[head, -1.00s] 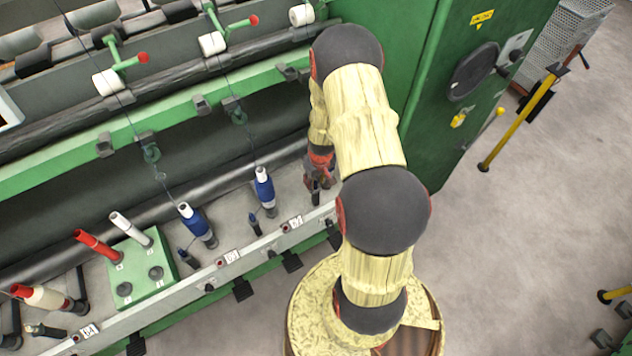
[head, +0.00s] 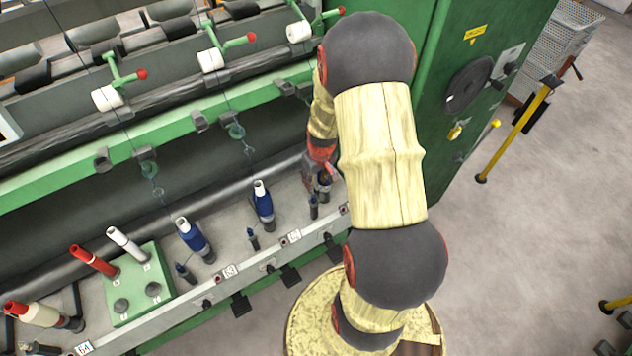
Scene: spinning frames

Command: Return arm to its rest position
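My arm rises from the lower right of the head view and bends over toward the green spinning frame. My gripper (head: 322,178) is small and mostly hidden beside the forearm, near the frame's spindle rail. I cannot see both fingertips or whether it holds anything. A blue bobbin (head: 262,203) stands on the rail to the left of my gripper. Another blue bobbin (head: 195,240) stands further left.
A green block (head: 138,285) on the rail carries a red tube (head: 94,260) and a white tube (head: 128,244). A red-and-white bobbin (head: 38,316) is at the lower left. A yellow post (head: 515,135) stands at right, with open floor around it.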

